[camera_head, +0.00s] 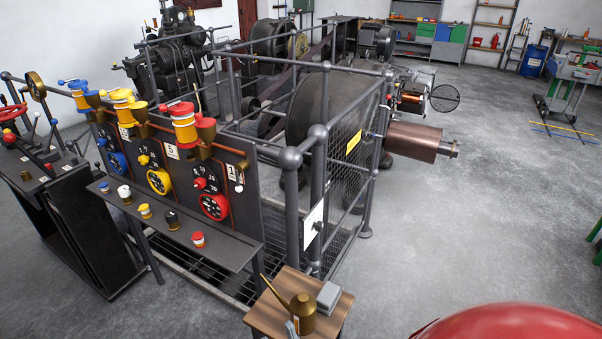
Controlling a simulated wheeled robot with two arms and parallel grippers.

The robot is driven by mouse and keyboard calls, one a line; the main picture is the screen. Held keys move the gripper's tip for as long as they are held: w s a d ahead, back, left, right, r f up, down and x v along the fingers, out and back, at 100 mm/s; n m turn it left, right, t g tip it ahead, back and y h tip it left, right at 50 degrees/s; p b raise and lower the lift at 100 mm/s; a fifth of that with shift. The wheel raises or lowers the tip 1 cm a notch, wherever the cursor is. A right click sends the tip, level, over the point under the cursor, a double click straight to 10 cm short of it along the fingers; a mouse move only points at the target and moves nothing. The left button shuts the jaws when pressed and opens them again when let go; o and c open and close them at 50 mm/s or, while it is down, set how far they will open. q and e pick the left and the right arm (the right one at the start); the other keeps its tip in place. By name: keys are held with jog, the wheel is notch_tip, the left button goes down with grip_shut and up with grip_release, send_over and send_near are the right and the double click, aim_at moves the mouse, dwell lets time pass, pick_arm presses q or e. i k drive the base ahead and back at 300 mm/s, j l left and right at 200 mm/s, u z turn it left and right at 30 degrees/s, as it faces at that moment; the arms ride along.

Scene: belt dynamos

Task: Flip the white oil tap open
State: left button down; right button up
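A dark panel (190,170) stands at the left with blue, yellow and red stations. Each has a coloured oiler on top; the red oiler (183,122) is nearest, then the yellow oiler (122,105), with the blue oiler (84,97) farthest left. A copper pipe runs along the panel, and a small pale piece (239,188) hangs near its right end. I cannot tell whether that is the white oil tap, or how any tap is turned. A white-topped jar (124,193) stands on the shelf below. Neither of my grippers is in view.
The narrow shelf (228,251) in front of the panel holds several small jars. A wooden stand (266,320) with a brass oil can (303,313) stands in front. A railed cage (345,185) encloses the belt wheel behind the panel. The floor at right is mostly clear.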

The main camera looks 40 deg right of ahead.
aim_at(239, 188)
jog(key=i+j+z, duration=0.2)
jog(key=z, duration=0.3)
jog(key=i+j+z, duration=0.1)
jog(key=j+z, duration=1.45)
jog(key=i+j, duration=0.05)
jog(key=j, duration=0.05)
